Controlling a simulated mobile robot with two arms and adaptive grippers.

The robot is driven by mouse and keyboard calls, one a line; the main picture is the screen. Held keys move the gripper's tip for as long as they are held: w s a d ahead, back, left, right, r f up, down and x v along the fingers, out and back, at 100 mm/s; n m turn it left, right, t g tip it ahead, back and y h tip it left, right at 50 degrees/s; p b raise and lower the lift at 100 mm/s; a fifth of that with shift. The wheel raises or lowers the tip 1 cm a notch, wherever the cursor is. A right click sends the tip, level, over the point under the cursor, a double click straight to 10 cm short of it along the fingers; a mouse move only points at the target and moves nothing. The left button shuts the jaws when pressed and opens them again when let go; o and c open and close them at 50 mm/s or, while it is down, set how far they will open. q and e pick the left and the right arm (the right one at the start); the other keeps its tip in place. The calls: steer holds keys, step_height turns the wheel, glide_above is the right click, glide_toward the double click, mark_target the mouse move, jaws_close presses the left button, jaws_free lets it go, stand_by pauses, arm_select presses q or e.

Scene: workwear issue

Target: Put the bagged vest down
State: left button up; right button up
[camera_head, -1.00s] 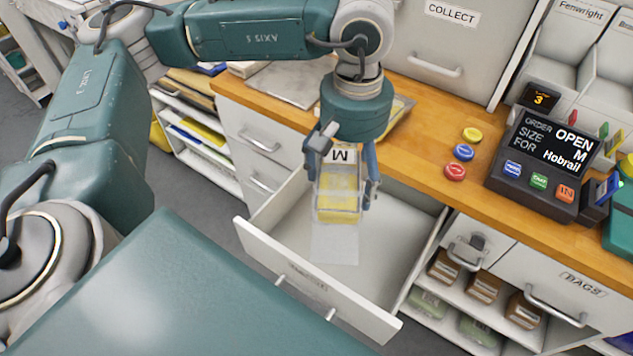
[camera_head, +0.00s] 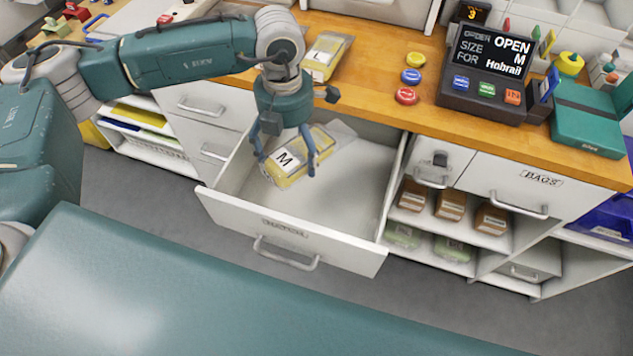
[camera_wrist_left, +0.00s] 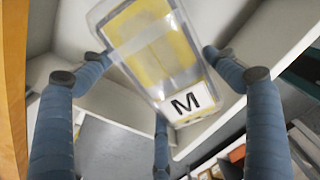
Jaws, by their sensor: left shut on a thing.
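The bagged vest (camera_head: 284,160) is a clear bag with yellow cloth and a white label marked M. My left gripper (camera_head: 287,170) is shut on it, fingers pointing down, within the opening of the pulled-out drawer (camera_head: 348,195). The bag lies slanted, one end toward the drawer's back; I cannot tell whether it touches the drawer floor. In the left wrist view the bag (camera_wrist_left: 160,45) sits between the blue fingers, label end toward the lower right. My right gripper is not in view.
Another yellow bag marked L (camera_head: 326,56) lies on the wooden counter (camera_head: 375,85). Coloured buttons (camera_head: 411,76) and an order display (camera_head: 487,60) stand to its right. Shelves with brown boxes (camera_head: 450,205) are right of the drawer. The drawer's right part is empty.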

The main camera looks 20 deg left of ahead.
arm_select(q)
step_height(320, 180, down, 2)
steer(key=n, duration=0.3)
steer(key=shift+w+a+f, duration=0.15)
steer(key=shift+f, duration=0.05)
steer(key=shift+w+f+n, duration=0.1)
steer(key=shift+f+n, duration=0.45)
steer(key=shift+n, duration=0.55)
glide_above(295, 189)
step_height(295, 189, down, 6)
steer(key=shift+p, duration=0.3)
step_height(295, 189, down, 4)
steer(key=shift+f+p, duration=0.1)
steer(key=shift+p, duration=0.2)
steer(key=o, duration=1.1)
